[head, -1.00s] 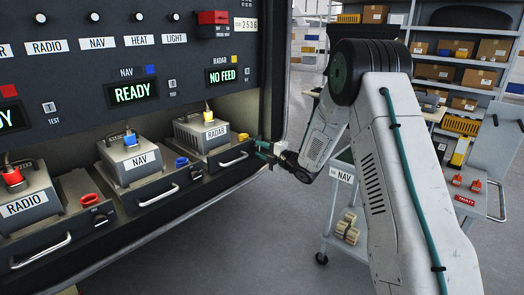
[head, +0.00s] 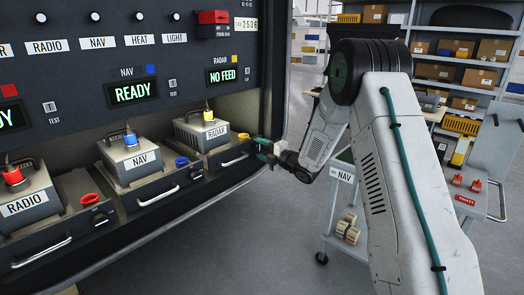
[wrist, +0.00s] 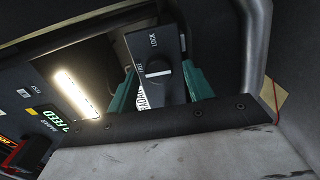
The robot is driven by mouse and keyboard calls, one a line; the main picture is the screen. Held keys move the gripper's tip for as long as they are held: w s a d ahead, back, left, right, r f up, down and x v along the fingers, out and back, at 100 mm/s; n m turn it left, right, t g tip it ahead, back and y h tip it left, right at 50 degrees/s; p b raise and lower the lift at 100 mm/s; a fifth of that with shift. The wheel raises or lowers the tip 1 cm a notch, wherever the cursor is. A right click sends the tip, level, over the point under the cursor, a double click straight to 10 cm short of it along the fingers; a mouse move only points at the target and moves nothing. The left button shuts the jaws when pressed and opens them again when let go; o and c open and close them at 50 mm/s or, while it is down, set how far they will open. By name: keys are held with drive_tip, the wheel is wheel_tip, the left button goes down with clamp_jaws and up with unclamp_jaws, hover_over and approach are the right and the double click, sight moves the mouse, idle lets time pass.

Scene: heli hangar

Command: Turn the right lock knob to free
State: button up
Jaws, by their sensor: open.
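The right lock knob (wrist: 157,68) is a dark round knob with a white line, on a dark plate (wrist: 136,42) in the wrist view. The word LOCK stands on the plate above the knob. A second, small label at its left is hard to read. The white line runs roughly crosswise in the picture. My gripper (wrist: 160,88) is open, with one teal finger on each side of the plate and knob; I cannot tell whether they touch it. In the head view my gripper (head: 264,150) is at the right end of the RADAR tray and hides the knob.
The NAV unit (head: 134,157) is further left. A cart (head: 341,205) stands right of the rack. Open floor lies in front.

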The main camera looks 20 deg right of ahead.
drive_tip(key=v, duration=0.7)
drive_tip(key=shift+s+d, duration=0.2)
drive_tip(key=shift+s, duration=0.15)
